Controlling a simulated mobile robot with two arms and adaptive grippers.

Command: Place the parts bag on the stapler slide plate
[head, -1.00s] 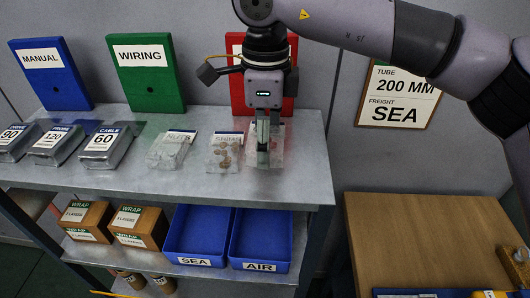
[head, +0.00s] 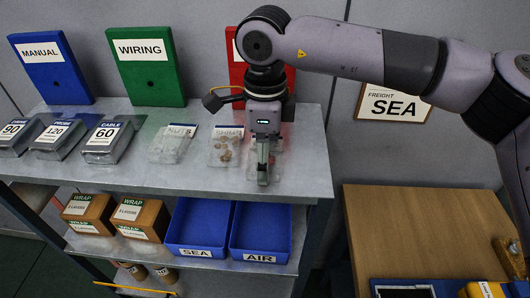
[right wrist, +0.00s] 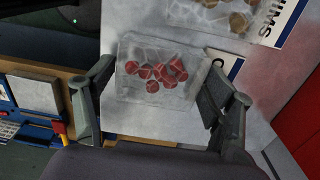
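A clear parts bag with red round parts (right wrist: 157,75) lies on the grey shelf top. It shows in the right wrist view, while in the head view my gripper hides most of it. My right gripper (head: 263,183) is over this bag. In the right wrist view its two fingers (right wrist: 160,85) stand apart on either side of the bag; whether they touch it I cannot tell. The stapler slide plate cannot be made out for sure; a grey plate with blue edging (right wrist: 36,95) shows at the left of the right wrist view. My left gripper is not in view.
A shims bag (head: 225,150) and a nuts bag (head: 172,145) lie to the left, with grey labelled boxes (head: 107,140) beyond. Labelled boards lean behind. Blue SEA (head: 198,225) and AIR (head: 262,230) bins stand below. A wooden bench (head: 420,230), mostly clear, is at right.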

